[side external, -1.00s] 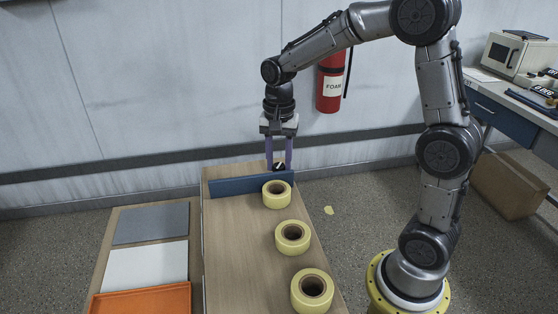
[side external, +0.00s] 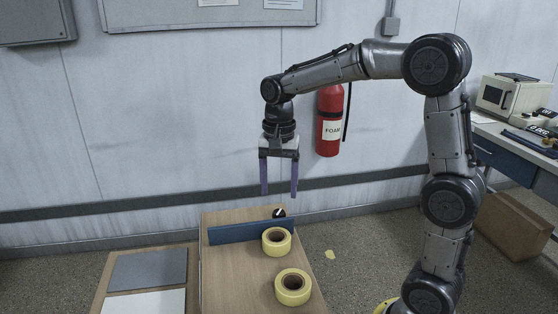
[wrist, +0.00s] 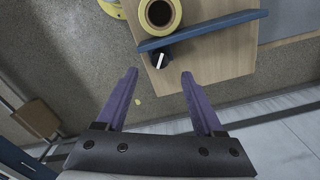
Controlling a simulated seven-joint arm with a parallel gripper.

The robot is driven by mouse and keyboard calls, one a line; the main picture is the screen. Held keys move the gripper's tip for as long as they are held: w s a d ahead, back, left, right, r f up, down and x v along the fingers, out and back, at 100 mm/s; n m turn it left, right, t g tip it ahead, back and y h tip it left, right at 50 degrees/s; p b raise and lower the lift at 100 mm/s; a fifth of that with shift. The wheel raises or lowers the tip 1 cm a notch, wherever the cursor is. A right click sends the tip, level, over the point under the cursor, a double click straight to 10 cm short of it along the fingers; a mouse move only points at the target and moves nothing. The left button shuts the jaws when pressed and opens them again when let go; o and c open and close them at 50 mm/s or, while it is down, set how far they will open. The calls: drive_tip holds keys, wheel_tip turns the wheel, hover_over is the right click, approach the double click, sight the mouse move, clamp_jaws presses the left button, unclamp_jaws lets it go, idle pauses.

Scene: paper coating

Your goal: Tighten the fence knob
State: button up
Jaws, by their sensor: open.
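The fence knob (side external: 279,212) is small and black with a white mark, at the right end of the blue fence (side external: 240,233) on its far side. In the wrist view the knob (wrist: 160,61) shows just beyond and between my fingertips, close against the fence (wrist: 205,30). My gripper (side external: 279,195) has two purple fingers pointing down, spread apart with nothing between them. It is above the knob, and its tips appear clear of it. The wrist view also shows the gripper (wrist: 159,73) open and empty.
Yellow rolls (side external: 276,242) (side external: 293,287) stand on the wooden table (side external: 232,270) in front of the fence. A grey sheet (side external: 150,269) and a white sheet (side external: 147,303) lie on a lower surface at left. A fire extinguisher (side external: 330,120) stands out on the wall behind.

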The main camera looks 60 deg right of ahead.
sight(279, 212)
wheel_tip(279, 212, up, 8)
drive_tip(key=shift+f, duration=0.15)
idle(0.4)
wheel_tip(279, 212, down, 14)
drive_tip(key=n, duration=0.4)
idle(0.5)
clamp_jaws()
